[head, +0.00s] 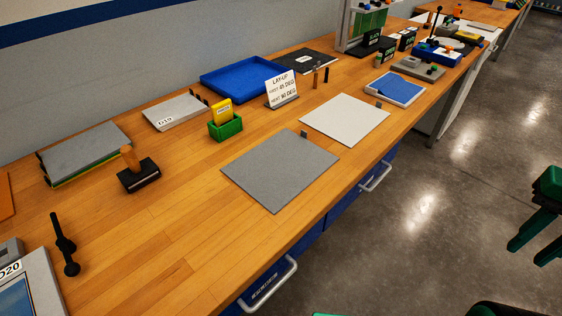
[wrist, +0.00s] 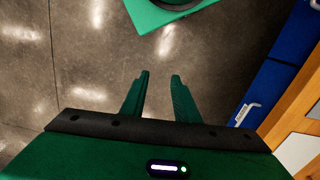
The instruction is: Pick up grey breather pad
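A flat grey square sheet (head: 280,170), which looks like the breather pad, lies on the wooden bench near its front edge in the head view. A small dark tab (head: 304,133) stands at its far edge. My gripper (wrist: 161,76) is open and empty in the wrist view, with its two green fingers apart over the bare floor. In the head view, its green fingers show at the right edge, off the bench and well away from the sheet.
A pale square sheet (head: 345,120) lies just right of the grey one. A green box (head: 225,128) with a yellow card, a lay-up sign (head: 283,89) and a blue tray (head: 249,77) stand behind. A wooden-handled black tool (head: 138,176) is at left. Bench space left of the sheet is clear.

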